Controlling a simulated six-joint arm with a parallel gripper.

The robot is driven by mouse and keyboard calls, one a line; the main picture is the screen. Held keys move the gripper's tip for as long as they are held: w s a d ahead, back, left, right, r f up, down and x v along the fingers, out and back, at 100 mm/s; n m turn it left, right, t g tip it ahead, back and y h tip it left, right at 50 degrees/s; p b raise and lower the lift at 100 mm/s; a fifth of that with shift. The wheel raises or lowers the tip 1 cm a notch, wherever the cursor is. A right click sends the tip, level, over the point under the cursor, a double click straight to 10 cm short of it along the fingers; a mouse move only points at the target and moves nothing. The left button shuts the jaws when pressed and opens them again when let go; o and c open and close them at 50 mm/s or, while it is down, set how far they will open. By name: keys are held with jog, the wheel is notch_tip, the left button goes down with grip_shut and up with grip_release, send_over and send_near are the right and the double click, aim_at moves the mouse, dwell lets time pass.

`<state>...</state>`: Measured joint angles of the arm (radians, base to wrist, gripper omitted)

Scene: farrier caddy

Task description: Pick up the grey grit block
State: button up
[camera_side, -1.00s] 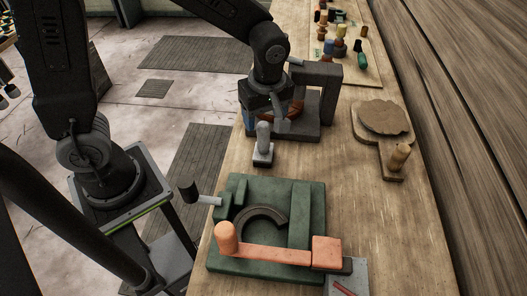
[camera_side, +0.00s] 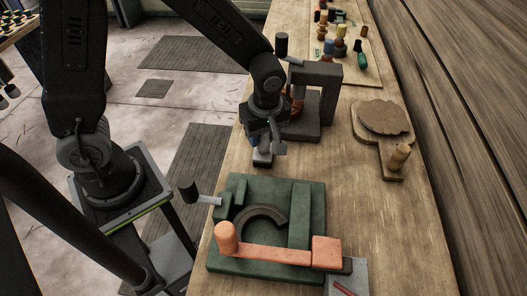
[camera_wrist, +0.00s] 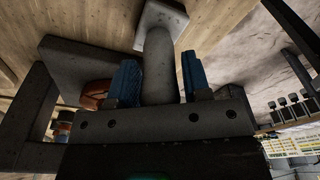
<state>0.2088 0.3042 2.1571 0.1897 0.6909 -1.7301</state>
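The grey grit block (camera_side: 262,160) is a small block with an upright rounded handle. It sits on the bench behind the green fixture. In the side view my gripper covers most of its handle. In the wrist view its flat base (camera_wrist: 161,17) is at the top, and its handle (camera_wrist: 157,65) runs down between my two blue fingers. My gripper (camera_side: 264,146), also in the wrist view (camera_wrist: 160,78), is open, with one finger on each side of the handle. Narrow gaps seem to show between handle and fingers.
The green fixture (camera_side: 313,215) with a dark horseshoe (camera_side: 242,221) and an orange lever (camera_side: 275,255) stands in front. A dark grey arch stand (camera_side: 330,80) is close behind my gripper. A wooden board (camera_side: 365,148) lies right. The bench between is clear.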

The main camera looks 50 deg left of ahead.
grip_shut()
jog(key=shift+r, duration=0.45)
jog(key=r, duration=0.3)
jog(key=shift+a+r, duration=0.2)
jog(key=shift+r, duration=0.2)
jog(key=s+a+r, duration=0.3)
jog(key=a+r, duration=0.3)
jog(key=a, duration=0.5)
jog(key=shift+r, duration=0.2)
jog(key=shift+c, duration=0.9)
grip_release()
grip_shut()
